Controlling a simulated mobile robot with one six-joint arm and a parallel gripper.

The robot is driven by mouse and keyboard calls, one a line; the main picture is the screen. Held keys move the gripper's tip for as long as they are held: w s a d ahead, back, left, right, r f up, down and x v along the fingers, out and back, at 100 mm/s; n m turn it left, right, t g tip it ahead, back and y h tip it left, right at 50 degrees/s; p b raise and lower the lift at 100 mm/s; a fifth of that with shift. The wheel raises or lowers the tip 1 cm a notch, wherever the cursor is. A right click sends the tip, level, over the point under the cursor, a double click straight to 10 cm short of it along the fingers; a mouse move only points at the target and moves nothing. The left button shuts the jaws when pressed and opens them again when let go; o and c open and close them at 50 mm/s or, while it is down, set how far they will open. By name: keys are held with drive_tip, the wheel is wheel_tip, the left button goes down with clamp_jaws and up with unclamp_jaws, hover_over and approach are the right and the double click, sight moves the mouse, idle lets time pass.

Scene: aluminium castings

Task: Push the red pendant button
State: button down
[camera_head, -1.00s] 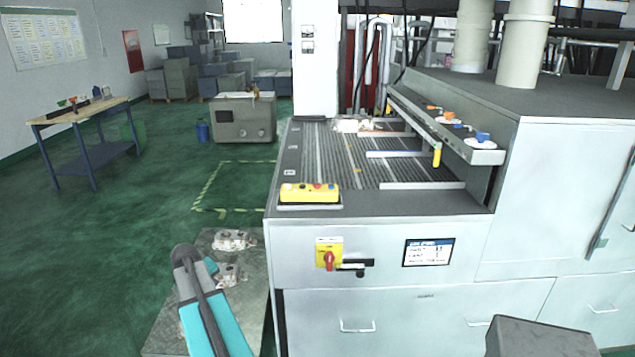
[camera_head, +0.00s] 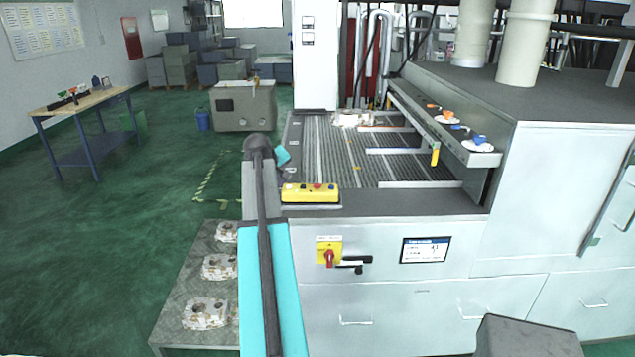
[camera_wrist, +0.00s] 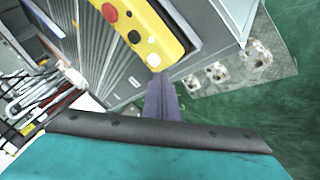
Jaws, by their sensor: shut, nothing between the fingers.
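The yellow pendant (camera_head: 310,194) lies on the front left edge of the grey machine bed, with several buttons in a row on its top. Its red button (camera_head: 317,186) is right of the middle of the row. In the wrist view the red button (camera_wrist: 109,12) is near the top edge, followed by a black and a white button. My gripper (camera_wrist: 161,80) shows as dark fingers, shut and empty, beyond the white-button end of the pendant. It appears apart from the red button. In the head view my arm rises left of the pendant, and the fingertips cannot be made out.
A red switch on a yellow plate (camera_head: 329,252) and a small screen (camera_head: 425,250) are on the machine's front. A low table (camera_head: 190,275) with several castings stands left of the machine. A ledge (camera_head: 440,128) with small items runs along the bed's right. Green floor is open at left.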

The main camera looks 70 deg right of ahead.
wheel_tip(320, 180, up, 10)
drive_tip(key=m+g+h+p, duration=0.1)
drive_tip(key=m+p, duration=0.1)
hover_over(316, 187)
drive_tip(key=shift+s+r, duration=0.15)
drive_tip(key=shift+f+b, duration=2.1)
drive_tip(key=shift+f, duration=2.3)
drive_tip(key=shift+f+b, duration=0.45)
drive_tip(key=shift+f, duration=0.45)
drive_tip(key=shift+r, duration=0.1)
drive_tip(key=shift+r+p, duration=0.5)
drive_tip(key=shift+r, duration=0.3)
drive_tip(key=shift+r+p, duration=1.3)
drive_tip(key=shift+r, duration=1.2)
